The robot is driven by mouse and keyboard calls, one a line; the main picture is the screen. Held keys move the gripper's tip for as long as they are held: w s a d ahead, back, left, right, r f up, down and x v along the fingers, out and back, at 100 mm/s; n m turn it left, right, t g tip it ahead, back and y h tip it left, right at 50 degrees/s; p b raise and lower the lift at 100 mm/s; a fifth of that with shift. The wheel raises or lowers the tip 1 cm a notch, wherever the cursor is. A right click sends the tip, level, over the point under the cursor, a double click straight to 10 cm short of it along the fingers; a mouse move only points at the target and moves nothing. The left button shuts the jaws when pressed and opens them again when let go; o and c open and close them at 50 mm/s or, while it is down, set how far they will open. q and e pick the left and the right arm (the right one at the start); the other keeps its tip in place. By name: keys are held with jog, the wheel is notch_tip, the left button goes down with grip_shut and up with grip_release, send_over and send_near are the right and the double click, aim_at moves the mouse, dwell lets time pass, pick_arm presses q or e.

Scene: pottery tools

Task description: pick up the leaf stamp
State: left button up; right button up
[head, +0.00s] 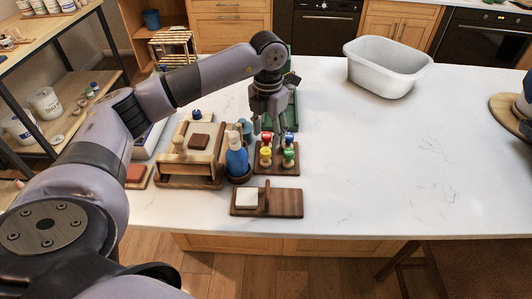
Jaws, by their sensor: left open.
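I cannot tell from here which one is the leaf stamp. My left gripper (268,126) is open and points down, just behind and above the back stamps, apart from them as far as I can see. It holds nothing visible. My right gripper is not in view.
A blue bottle (236,160) stands close left of the stamps. A wooden board with a white block (285,203) lies in front. A wooden box (190,170) is further left, a green object (291,115) behind.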

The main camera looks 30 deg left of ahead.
aim_at(266, 151)
pick_arm(q)
notch_tip(266, 151, down, 2)
jog(key=f+p, duration=0.2)
jog(key=f, duration=0.1)
jog(key=f+p, duration=0.1)
jog(key=shift+s+a+f, duration=0.15)
jog(key=shift+s+f, duration=0.05)
jog(key=shift+s, duration=0.15)
jog(key=shift+f, duration=0.3)
jog(key=c, duration=1.2)
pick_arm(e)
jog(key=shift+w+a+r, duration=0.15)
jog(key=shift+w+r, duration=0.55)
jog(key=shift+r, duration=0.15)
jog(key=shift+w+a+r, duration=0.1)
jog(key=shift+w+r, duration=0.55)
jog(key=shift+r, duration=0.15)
